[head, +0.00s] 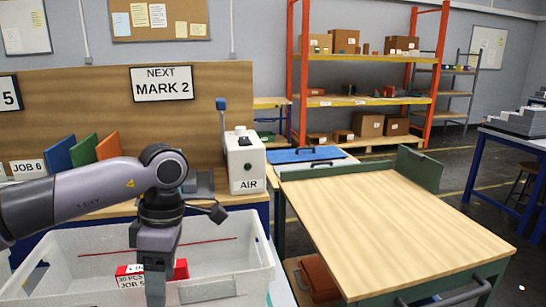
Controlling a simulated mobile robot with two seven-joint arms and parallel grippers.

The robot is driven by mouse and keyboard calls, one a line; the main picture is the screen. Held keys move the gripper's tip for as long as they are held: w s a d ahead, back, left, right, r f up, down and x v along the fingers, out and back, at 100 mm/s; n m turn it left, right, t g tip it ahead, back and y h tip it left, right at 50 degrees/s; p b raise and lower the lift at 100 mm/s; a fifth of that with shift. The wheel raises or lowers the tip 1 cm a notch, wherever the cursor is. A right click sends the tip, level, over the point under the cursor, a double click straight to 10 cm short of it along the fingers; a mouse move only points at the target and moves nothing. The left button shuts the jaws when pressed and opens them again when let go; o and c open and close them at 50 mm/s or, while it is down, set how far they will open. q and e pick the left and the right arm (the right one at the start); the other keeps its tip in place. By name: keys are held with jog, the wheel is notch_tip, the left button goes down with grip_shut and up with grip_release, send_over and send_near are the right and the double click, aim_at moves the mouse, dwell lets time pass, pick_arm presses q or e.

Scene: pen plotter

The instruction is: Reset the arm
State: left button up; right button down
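My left arm comes in from the left and bends down at its wrist. My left gripper (155,285) points down in front of or over the white bin (85,246), low in the picture. Its fingers are seen edge-on, so I cannot tell if they are open or shut. A red box (181,268) with a white label reading "30 PCS JOB 5" lies in the bin, partly hidden behind the gripper. I cannot tell whether the gripper touches it. My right gripper is not in view.
A white AIR box (245,160) with a blue-topped lever stands behind the bin. A wood-topped cart (390,225) at right has a clear top. Orange shelving (370,95) stands behind.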

pick_arm(q)
jog(key=s+d+f+g+h, duration=0.25)
jog(key=s+d+h, duration=0.25)
jog(key=d, duration=0.4)
jog(key=s+d+f+g+h, duration=0.25)
jog(key=s+d+h, duration=0.25)
jog(key=d, duration=0.4)
jog(key=d+r+n+t+h, duration=0.3)
jog(key=d+r+n+h, duration=0.3)
jog(key=n+h, duration=0.55)
jog(key=w+a+f+n+t+y, duration=0.3)
jog(key=a+f+n+t+y, duration=0.3)
jog(key=n+t, duration=0.6)
jog(key=w+a+f+n+t+y, duration=0.35)
jog(key=a+f+n+t, duration=0.45)
jog(key=n, duration=0.9)
jog(key=s+a+f+n+g+y, duration=0.2)
jog(key=s+a+f+n+y, duration=0.2)
jog(key=s+a+f, duration=0.2)
jog(key=s+a+f+n+g+y, duration=0.3)
jog(key=s+f, duration=0.5)
jog(key=f, duration=0.3)
jog(key=a+n+y, duration=0.1)
jog(key=a+n, duration=0.1)
jog(key=a, duration=0.1)
jog(key=shift+p, duration=0.4)
